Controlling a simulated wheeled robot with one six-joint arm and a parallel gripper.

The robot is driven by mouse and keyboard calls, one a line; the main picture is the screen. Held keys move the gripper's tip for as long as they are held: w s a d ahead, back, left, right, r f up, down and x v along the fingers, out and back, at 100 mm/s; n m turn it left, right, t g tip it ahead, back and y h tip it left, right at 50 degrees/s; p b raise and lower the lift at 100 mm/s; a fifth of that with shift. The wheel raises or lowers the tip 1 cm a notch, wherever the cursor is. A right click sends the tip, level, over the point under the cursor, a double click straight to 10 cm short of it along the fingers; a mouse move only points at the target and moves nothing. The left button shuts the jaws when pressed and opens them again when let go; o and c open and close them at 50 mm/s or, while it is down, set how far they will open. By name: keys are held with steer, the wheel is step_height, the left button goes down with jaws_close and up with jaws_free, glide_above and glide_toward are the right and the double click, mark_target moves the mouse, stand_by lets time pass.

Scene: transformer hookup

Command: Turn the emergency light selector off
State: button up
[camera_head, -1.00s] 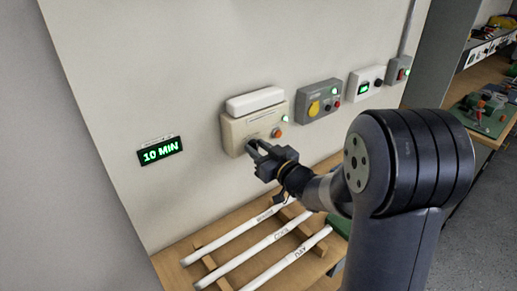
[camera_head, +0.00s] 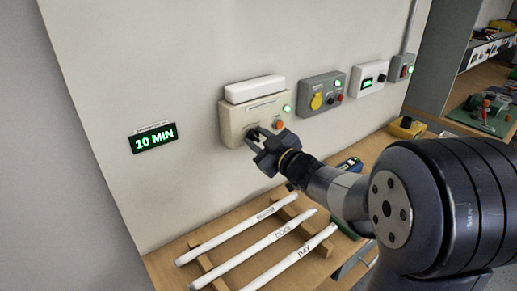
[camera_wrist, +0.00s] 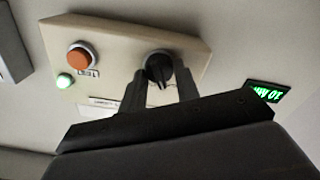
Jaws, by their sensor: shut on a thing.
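The emergency light unit is a beige box (camera_head: 238,122) on the wall with a white lamp bar (camera_head: 255,89) on top. Its selector is a black round knob (camera_wrist: 159,67), seen clearly in the wrist view. My gripper (camera_head: 258,137) is at the lower front of the box, and in the wrist view its fingers (camera_wrist: 164,88) are shut on the knob, one on each side. In the head view the gripper mostly hides the knob. An orange button (camera_wrist: 81,56) and a lit green lamp (camera_wrist: 65,81) are on the same box face.
A display (camera_head: 154,138) reading 10 MIN is on the wall to the left. A grey box (camera_head: 322,93) with a yellow button and a white box (camera_head: 368,80) are to the right. White labelled tubes (camera_head: 268,244) lie on a wooden rack below.

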steer(key=shift+f+n+b, duration=0.1)
steer(key=shift+n+b, duration=0.8)
steer(key=shift+n, duration=0.2)
steer(key=o, duration=1)
steer(key=shift+c, duration=0.2)
steer(key=shift+s, duration=0.1)
steer(key=v, duration=1)
steer(key=shift+s+d, duration=0.2)
steer(key=shift+s, duration=0.1)
steer(key=shift+w, duration=0.1)
